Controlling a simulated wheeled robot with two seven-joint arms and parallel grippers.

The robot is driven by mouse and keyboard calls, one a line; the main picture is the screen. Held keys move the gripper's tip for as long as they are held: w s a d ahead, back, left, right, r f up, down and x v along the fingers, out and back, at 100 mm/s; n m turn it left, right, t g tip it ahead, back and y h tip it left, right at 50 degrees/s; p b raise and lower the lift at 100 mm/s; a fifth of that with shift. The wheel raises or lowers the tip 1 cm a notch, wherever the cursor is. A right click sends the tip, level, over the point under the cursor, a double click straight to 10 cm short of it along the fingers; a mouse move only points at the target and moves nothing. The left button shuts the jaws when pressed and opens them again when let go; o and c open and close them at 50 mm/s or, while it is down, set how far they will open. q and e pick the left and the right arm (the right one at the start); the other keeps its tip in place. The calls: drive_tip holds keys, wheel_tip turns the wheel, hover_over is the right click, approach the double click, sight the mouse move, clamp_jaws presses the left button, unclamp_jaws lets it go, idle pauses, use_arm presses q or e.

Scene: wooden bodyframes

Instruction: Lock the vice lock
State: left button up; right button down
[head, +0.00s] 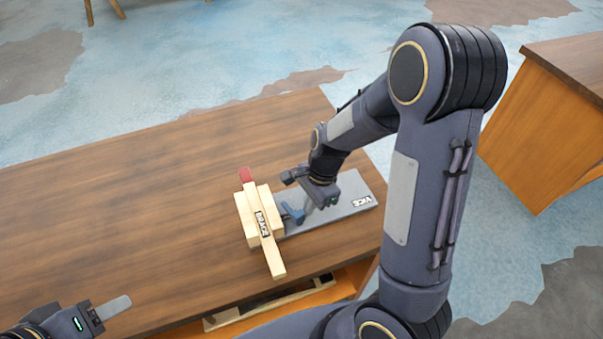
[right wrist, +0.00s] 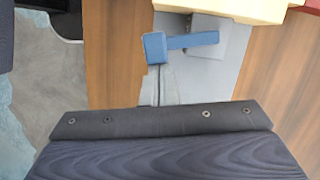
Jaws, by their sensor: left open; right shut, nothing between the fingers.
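The vice has a flat grey base plate (head: 345,208) marked "VICE", lying on the table. A pale wooden bodyframe piece (head: 250,218) with a red end (head: 245,174) sits at the plate's left end. A blue lever (head: 292,214) stands beside the wood; it also shows in the right wrist view (right wrist: 190,42) as a bar with a square end. My right gripper (head: 308,207) is shut and empty, pointing down over the plate close to the lever. In the right wrist view its fingertips (right wrist: 157,72) end just below the lever's square end; contact is unclear. My left gripper (head: 116,307) is open and empty at the lower left, away from the vice.
The brown wooden table (head: 130,215) is clear left of the vice. A shelf with pale wooden pieces (head: 270,303) shows below the table's front edge. Another wooden table (head: 550,130) stands apart at the right. My right arm hides part of the plate.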

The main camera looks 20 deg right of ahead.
use_arm(q)
drive_tip(key=shift+r+p, duration=0.65)
drive_tip(key=shift+r, duration=0.2)
use_arm(e)
drive_tip(key=shift+s+a+m+t, duration=0.4)
drive_tip(key=shift+a+m, duration=0.3)
drive_tip(key=shift+m, duration=0.6)
